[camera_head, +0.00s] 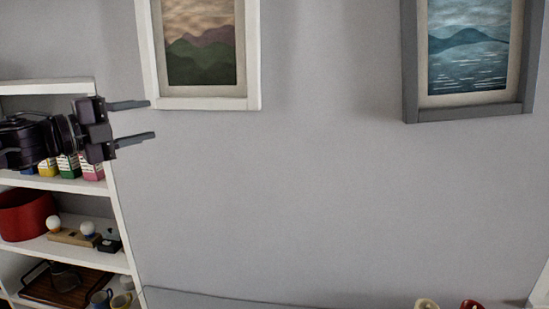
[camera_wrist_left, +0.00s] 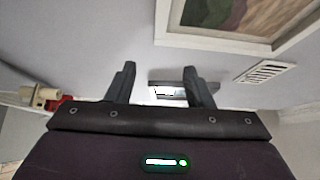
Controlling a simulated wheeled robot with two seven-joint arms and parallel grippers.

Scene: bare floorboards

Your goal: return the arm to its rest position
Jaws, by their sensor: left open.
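My left gripper (camera_head: 146,120) comes in from the left in the head view, in front of the white shelf unit. Its two dark fingers point right and stand apart, with nothing between them. In the left wrist view the same gripper (camera_wrist_left: 160,85) shows its two fingers apart and empty, with a grey wall behind. My right gripper is not in either view.
The white shelf unit (camera_head: 117,209) on the left holds small cartons, a red pot (camera_head: 25,214), a tray (camera_head: 62,286) and mugs. Two framed pictures hang on the wall, one white-framed (camera_head: 254,60), one grey-framed (camera_head: 408,70). The wall between is bare.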

